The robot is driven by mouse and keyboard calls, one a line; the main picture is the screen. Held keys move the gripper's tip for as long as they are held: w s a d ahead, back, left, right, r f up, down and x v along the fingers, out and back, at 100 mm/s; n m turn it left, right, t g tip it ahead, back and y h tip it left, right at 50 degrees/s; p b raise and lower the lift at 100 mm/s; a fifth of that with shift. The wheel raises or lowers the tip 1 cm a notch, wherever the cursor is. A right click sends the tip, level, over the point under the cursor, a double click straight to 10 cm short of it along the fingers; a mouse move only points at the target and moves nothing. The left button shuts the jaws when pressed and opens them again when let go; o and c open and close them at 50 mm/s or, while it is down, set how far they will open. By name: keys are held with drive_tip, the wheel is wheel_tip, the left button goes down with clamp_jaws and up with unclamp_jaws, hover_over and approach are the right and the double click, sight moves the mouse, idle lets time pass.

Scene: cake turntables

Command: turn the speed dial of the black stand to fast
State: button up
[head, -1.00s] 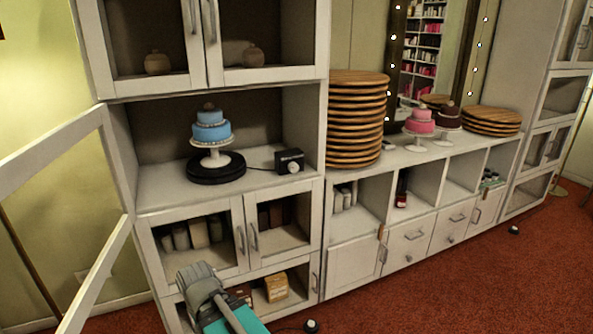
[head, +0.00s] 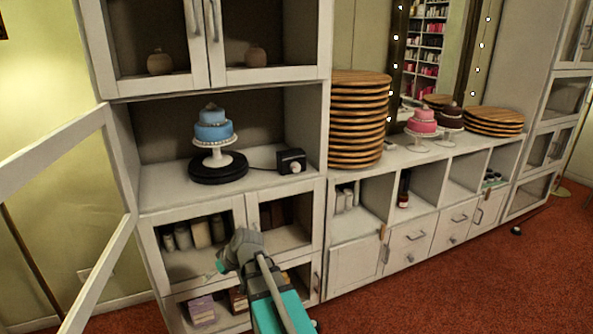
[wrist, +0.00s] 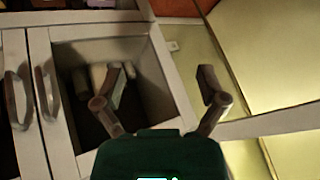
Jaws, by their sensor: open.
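The black stand (head: 218,172) is a round black turntable on the open middle shelf of the left cabinet, carrying a blue tiered cake (head: 213,130) on a white pedestal. A black control box (head: 291,160) sits to its right, with a pale round speed dial (head: 295,168) on its front; the dial's setting is too small to read. My gripper (head: 221,266) is below the shelf, in front of the lower cabinet doors, apart from the box. In the wrist view my gripper (wrist: 165,92) has its fingers spread, with nothing between them. The stand and dial are outside the wrist view.
An open glass door (head: 115,245) stands at the left. Lower doors with handles (head: 252,210) are under the shelf. A tall stack of wooden boards (head: 357,120) stands right of the cabinet, with pink and brown cakes (head: 421,123) beyond. The shelf front before the box is clear.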

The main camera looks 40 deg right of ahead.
drive_tip(key=w+d+r+t, duration=0.4)
drive_tip(key=w+d, duration=0.1)
drive_tip(key=d, duration=0.4)
drive_tip(key=m+t+h, duration=0.5)
drive_tip(key=t+h, duration=0.3)
approach(297, 168)
drive_tip(key=s, duration=0.4)
drive_tip(key=shift+s+a, duration=0.15)
drive_tip(key=shift+a, duration=0.15)
drive_tip(key=shift+f, duration=0.1)
drive_tip(key=w, duration=0.4)
drive_tip(key=w+d, duration=0.1)
drive_tip(key=w, duration=0.4)
drive_tip(key=w+d, duration=0.1)
drive_tip(key=w, duration=0.3)
drive_tip(key=shift+w+d, duration=0.2)
drive_tip(key=shift+w, duration=0.15)
drive_tip(key=c, duration=1.2)
drive_tip(key=shift+o, duration=0.2)
